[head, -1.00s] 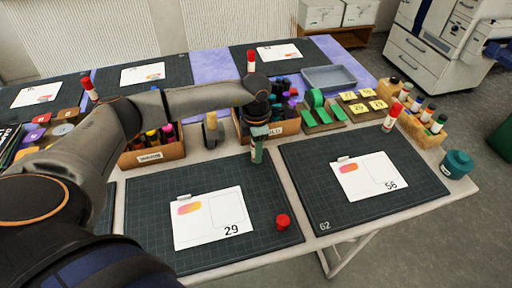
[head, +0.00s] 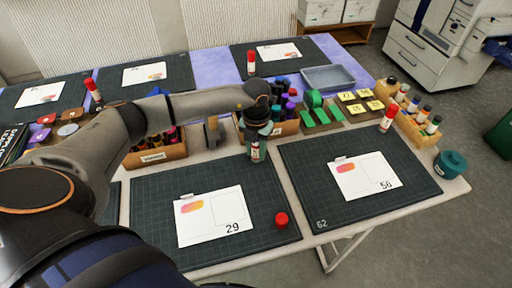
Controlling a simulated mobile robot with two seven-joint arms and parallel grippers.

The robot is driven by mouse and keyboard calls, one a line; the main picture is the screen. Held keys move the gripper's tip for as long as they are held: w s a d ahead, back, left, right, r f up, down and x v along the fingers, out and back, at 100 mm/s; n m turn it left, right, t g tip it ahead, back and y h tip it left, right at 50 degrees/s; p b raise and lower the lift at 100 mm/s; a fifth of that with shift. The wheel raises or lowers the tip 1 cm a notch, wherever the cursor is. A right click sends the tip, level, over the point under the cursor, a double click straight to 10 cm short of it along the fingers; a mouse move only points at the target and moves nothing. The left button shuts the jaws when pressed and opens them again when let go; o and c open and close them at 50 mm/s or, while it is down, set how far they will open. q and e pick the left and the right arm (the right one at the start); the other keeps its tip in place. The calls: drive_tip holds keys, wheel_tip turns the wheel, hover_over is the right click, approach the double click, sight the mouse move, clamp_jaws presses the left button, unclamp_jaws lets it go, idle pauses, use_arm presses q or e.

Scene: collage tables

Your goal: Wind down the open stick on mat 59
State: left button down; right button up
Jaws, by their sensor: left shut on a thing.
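The near left mat (head: 150,215) is dark with a grid; its number is not visible. A glue stick (head: 257,153) with a white, red and green label stands upright at its back right edge. My left gripper (head: 256,133) comes down from above and is shut on the stick, hiding its top. A loose red cap (head: 281,219) lies on the mat, right of a white card (head: 208,220) marked 29. My right gripper is not in view.
The mat (head: 325,205) marked 62 lies to the right with card 56 and a red-capped stick (head: 388,118) at its back edge. A teal pot (head: 451,164) stands at the right. Boxes of markers (head: 154,157) and a grey tray (head: 328,77) stand behind.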

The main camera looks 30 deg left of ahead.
use_arm(q)
drive_tip(key=shift+n+p, duration=0.3)
drive_tip(key=shift+n, duration=0.7)
drive_tip(key=shift+n+p, duration=0.55)
drive_tip(key=shift+n, duration=0.45)
drive_tip(key=shift+f+n, duration=0.1)
drive_tip(key=shift+n, duration=0.6)
drive_tip(key=shift+p, duration=0.3)
unclamp_jaws()
drive_tip(key=shift+r, duration=0.25)
